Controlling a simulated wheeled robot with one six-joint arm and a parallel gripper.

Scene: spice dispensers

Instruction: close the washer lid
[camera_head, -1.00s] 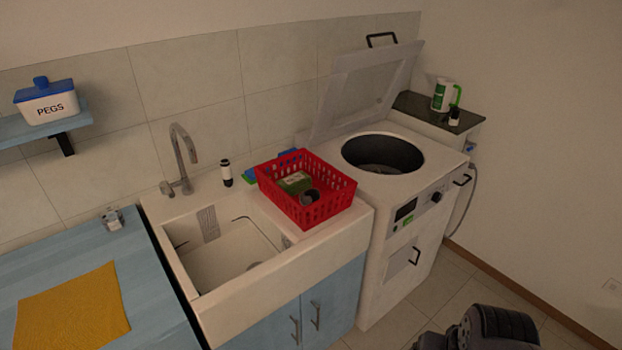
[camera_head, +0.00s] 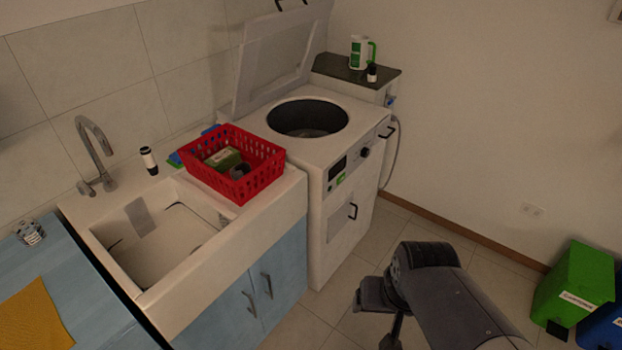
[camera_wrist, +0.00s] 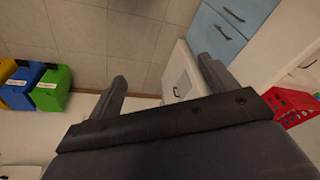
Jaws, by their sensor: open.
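The washer (camera_head: 340,180) is a white top-loader right of the sink. Its lid (camera_head: 275,62) stands raised and leans back toward the wall, with a dark handle (camera_head: 290,4) at its top edge. The round drum opening (camera_head: 307,118) is uncovered. My arm shows in front of the washer at the lower right in the head view, apart from it. In the wrist view my gripper (camera_wrist: 165,85) has its two fingers spread wide with nothing between them. The washer front (camera_wrist: 182,78) shows beyond the fingers there.
A red basket (camera_head: 235,165) sits on the sink edge (camera_head: 240,228) beside the washer. A white and green jug (camera_head: 359,52) and a small dark bottle (camera_head: 372,73) stand on a dark shelf (camera_head: 340,70) behind it. Green bin (camera_head: 575,285) stands at right. Floor before the washer is clear.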

